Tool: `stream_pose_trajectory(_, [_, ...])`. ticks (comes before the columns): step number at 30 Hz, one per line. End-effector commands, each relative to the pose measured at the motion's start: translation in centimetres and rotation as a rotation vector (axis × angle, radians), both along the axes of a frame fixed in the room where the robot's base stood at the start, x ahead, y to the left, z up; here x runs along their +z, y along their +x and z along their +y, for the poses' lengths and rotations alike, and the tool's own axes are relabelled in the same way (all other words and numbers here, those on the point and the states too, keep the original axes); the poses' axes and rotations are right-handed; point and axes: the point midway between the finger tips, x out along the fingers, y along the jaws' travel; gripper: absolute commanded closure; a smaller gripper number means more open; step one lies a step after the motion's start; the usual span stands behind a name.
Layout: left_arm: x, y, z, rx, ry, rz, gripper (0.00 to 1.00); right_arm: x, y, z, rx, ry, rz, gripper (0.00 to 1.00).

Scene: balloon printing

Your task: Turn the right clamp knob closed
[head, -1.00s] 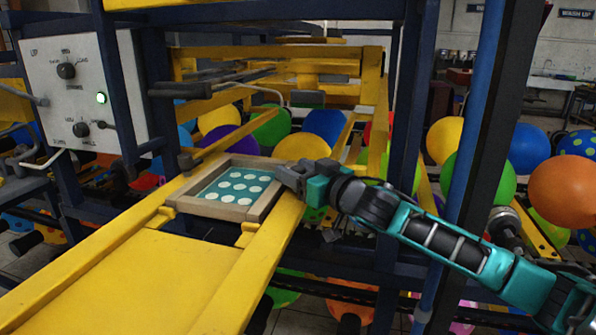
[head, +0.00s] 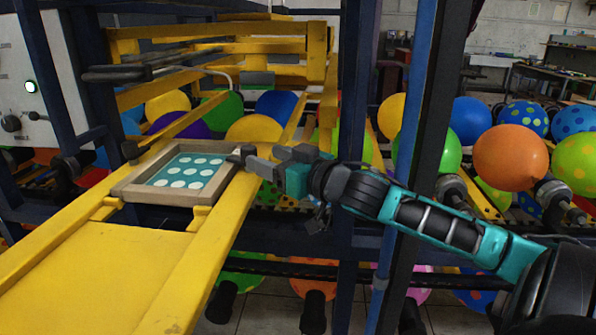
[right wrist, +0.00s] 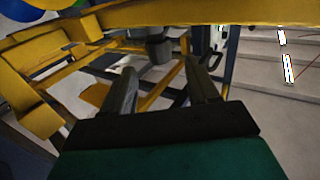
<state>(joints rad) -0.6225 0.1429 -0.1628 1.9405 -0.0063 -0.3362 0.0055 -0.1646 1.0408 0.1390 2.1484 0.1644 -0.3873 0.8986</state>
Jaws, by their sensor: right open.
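The right clamp knob (head: 241,152) is a small dark piece at the right edge of the wooden printing frame (head: 136,188). The frame holds a teal screen (head: 187,171) with white dots and lies on the yellow rails. My right gripper (head: 268,160) is just to the right of the knob, its grey fingers apart. In the right wrist view the open fingers (right wrist: 163,72) point toward a dark grey block (right wrist: 158,45), probably the knob, with nothing clearly held. Whether a finger touches the knob cannot be told. A dark left clamp (head: 131,150) is at the frame's far left corner. My left gripper is not in view.
A yellow rail (head: 222,232) runs below the gripper, and a dark blue post (head: 357,110) stands behind my right arm. A control panel (head: 22,75) is at the far left. Balloons, including an orange one (head: 510,157), fill the back and right.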

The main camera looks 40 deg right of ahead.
Motion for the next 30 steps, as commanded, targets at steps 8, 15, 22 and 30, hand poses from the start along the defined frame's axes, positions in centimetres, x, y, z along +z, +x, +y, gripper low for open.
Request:
stream_pose_trajectory(8, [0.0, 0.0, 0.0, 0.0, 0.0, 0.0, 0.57, -0.1, -3.0, -0.3, 0.002, 0.003, 0.003, 0.41])
stream_pose_trajectory(15, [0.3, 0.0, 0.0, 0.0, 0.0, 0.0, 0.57, 0.0, -5.2, -0.6, 0.001, 0.003, 0.002, 0.41])
stream_pose_trajectory(22, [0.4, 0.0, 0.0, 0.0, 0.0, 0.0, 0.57, 0.0, -6.2, -0.8, 0.001, 0.001, 0.001, 0.41])
stream_pose_trajectory(30, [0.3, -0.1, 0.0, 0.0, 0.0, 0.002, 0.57, 0.0, -6.4, -0.8, 0.001, 0.0, 0.0, 0.41])
